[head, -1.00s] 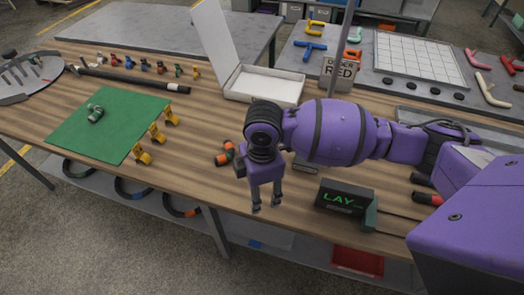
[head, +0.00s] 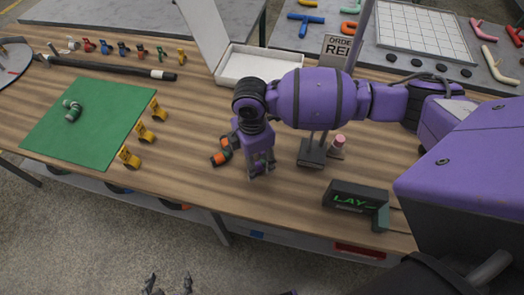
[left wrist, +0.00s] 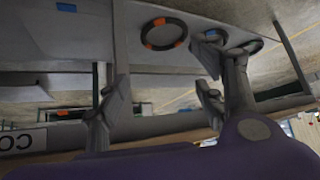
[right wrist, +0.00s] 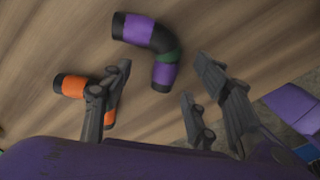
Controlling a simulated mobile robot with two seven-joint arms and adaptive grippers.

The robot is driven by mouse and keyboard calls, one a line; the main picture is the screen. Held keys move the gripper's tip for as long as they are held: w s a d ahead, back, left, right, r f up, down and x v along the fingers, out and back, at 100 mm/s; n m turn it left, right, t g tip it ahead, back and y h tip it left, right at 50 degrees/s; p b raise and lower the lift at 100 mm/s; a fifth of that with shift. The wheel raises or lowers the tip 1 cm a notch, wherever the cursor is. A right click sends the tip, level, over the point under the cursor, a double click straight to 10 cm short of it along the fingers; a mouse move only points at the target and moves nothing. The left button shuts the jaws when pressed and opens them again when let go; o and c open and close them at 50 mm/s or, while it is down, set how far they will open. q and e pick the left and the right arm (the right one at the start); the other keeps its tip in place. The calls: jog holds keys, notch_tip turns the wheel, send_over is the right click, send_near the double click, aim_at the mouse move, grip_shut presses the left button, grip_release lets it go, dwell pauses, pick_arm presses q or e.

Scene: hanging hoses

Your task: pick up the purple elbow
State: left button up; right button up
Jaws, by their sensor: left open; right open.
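The purple elbow (right wrist: 148,38) lies on the wooden table in the right wrist view. It is a bent hose with black ends and a green band. My right gripper (right wrist: 162,88) is open, and one end of the elbow appears between its fingertips; I cannot tell the height gap. In the head view my right gripper (head: 260,172) points down over the table, and I cannot make out the purple elbow there, probably hidden by the arm. My left gripper (head: 167,284) shows at the bottom edge, off the table front; in its wrist view it is open and empty (left wrist: 155,98).
An orange elbow (right wrist: 72,86) lies just left of the right gripper, partly behind a finger. A LAY display box (head: 356,200), a dark stand (head: 313,150) and a white tray (head: 262,66) are nearby. A green mat (head: 88,122) lies left, with yellow clips (head: 144,133) beside it.

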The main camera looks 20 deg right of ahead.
jog(key=shift+f, duration=0.85)
pick_arm(q)
jog(key=shift+w+d+r, duration=0.2)
jog(key=shift+w+d, duration=0.05)
jog(key=shift+w, duration=0.3)
pick_arm(e)
jog(key=shift+c, duration=0.2)
